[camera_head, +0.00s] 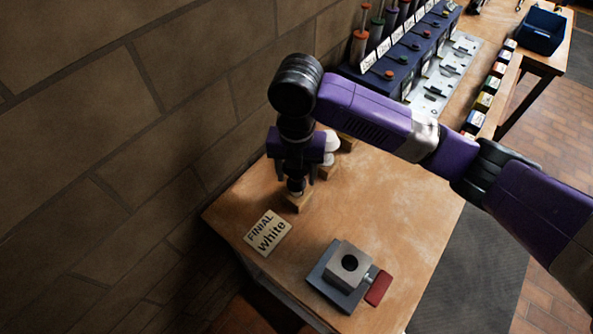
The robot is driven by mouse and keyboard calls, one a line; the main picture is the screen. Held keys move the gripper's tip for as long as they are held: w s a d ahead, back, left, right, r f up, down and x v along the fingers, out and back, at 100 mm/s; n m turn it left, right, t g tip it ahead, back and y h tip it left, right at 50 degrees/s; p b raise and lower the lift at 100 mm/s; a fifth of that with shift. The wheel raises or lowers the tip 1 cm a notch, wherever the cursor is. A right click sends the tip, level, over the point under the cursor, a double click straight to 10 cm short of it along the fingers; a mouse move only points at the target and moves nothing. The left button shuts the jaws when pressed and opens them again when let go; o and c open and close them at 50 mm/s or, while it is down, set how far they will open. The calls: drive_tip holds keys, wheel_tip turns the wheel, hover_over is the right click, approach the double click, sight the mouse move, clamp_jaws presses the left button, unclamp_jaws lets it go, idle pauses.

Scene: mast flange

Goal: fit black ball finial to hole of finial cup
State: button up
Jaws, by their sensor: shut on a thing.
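My gripper (295,178) points straight down at the left of the wooden table. It is shut on a dark thing (296,187), taken to be the black ball finial, mostly hidden by the fingers. This is right above or on a small wooden block (297,203); I cannot tell whether they touch. The finial cup (344,255) is a light grey block with a dark round hole in its top. It sits in a grey-blue fixture with a red handle (379,288) near the table's front edge, apart from my gripper, to its lower right.
A white ball finial (331,143) stands by a second wooden block (327,171) just behind my gripper. A "FINIAL White" sign (267,233) lies in front. A block wall (150,150) runs along the left. The table's right part (420,220) is clear.

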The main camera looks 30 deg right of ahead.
sight(296, 181)
drive_tip(key=shift+f+b, duration=1.3)
drive_tip(key=shift+f, duration=0.55)
drive_tip(key=o, duration=1.6)
drive_tip(key=shift+r, duration=0.1)
drive_tip(key=shift+r+b, duration=0.35)
drive_tip(key=shift+r, duration=3.55)
